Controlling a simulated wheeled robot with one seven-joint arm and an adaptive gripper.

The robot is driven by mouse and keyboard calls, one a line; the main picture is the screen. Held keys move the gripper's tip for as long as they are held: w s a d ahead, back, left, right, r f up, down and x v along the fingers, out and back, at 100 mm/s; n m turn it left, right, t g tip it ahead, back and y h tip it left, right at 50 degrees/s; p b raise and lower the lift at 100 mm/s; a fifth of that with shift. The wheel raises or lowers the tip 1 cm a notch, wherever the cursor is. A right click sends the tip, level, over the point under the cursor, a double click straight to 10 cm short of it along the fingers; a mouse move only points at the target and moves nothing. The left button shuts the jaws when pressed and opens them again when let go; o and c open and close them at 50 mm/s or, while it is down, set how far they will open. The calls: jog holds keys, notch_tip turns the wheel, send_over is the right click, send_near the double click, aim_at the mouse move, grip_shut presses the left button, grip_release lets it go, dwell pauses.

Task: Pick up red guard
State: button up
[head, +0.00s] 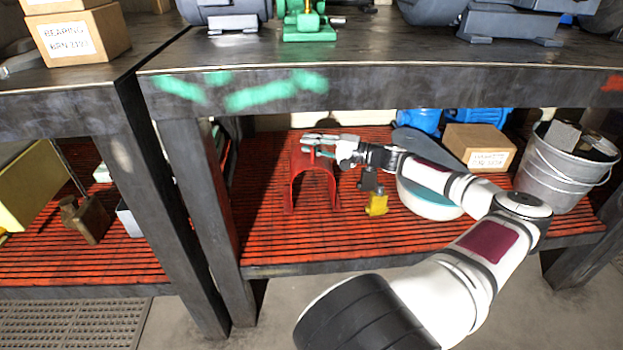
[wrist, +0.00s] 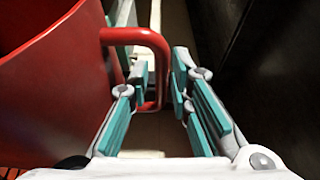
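The red guard (head: 316,180), an arched shell, stands on the red slatted lower shelf under the workbench. In the wrist view the guard (wrist: 50,80) fills the left side, and its red loop handle (wrist: 135,36) reaches across toward the middle. My gripper (head: 310,143) is at the top of the guard in the head view. In the wrist view my gripper (wrist: 160,80) is open, with its teal pads on either side of the handle's upright part. The pads look apart from the bar, at least on the right. The handle's far end is partly hidden by the left finger.
A small yellow-and-grey part (head: 376,203) stands right of the guard. A round white-and-teal item (head: 430,205), a cardboard box (head: 479,147) and a grey bucket (head: 562,172) are further right. The bench's front edge (head: 400,85) runs above the arm; a dark leg (head: 200,200) stands left.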

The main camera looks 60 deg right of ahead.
grip_shut()
jog(key=shift+r, duration=0.15)
